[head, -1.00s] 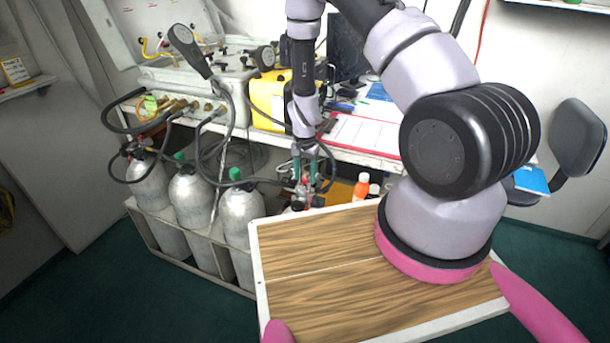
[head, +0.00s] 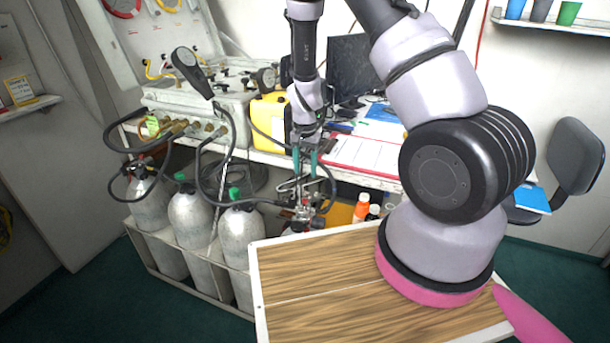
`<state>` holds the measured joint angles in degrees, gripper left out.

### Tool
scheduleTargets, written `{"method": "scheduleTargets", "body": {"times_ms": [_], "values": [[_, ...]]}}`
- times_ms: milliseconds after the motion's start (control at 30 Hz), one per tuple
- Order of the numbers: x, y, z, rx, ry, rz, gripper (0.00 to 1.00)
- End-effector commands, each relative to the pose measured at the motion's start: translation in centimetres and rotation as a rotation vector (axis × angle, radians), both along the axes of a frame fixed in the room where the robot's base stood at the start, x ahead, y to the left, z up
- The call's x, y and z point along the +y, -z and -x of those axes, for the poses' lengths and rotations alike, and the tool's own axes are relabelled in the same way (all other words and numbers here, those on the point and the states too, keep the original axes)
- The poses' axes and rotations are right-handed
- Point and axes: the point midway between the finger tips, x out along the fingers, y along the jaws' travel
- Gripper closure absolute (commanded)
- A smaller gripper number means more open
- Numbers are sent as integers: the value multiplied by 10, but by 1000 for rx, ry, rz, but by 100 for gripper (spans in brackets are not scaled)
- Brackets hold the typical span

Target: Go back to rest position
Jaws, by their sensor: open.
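My gripper (head: 305,172), with teal fingers, points down in front of the desk. It is open, with its fingers apart. Just below it is a metal valve or regulator fitting (head: 303,213) with a red part and black hoses. I cannot tell whether the fingertips touch it. The bottle under that fitting is mostly hidden behind the wooden board. My arm reaches in from the right side of the view.
Grey cylinders (head: 190,218) stand in a rack (head: 203,292) at the left. An air panel box (head: 205,108) with hoses and a yellow container (head: 268,118) sit on the desk (head: 265,157). Small bottles (head: 361,208) stand behind the wood-topped board. A chair (head: 574,165) is at right.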

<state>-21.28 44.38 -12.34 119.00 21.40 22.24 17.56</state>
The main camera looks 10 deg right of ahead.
Motion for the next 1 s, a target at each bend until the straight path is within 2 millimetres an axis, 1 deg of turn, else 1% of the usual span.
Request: {"method": "scheduleTargets", "body": {"times_ms": [267,367,467,500,567,600,667,700,767,800,867,900,967,1000], "values": [[0,-2,0,-1,0,-2,44],[1,-16,-2,-14,-1,-14,44],[2,-51,-5,-44,-7,-47,44],[2,-70,-6,-63,-12,-63,44],[2,-101,-5,-90,-21,-89,44],[0,-123,-4,-111,-27,-105,44],[-1,-154,1,-141,-41,-127,44],[-3,-174,5,-161,-48,-139,44],[-6,-203,12,-192,-63,-157,44],[-9,-222,18,-214,-72,-166,44],[-12,-249,29,-247,-88,-179,44],[-15,-266,37,-268,-98,-185,44],[-19,-290,49,-302,-113,-192,44],[-22,-306,59,-325,-125,-195,44]]}}
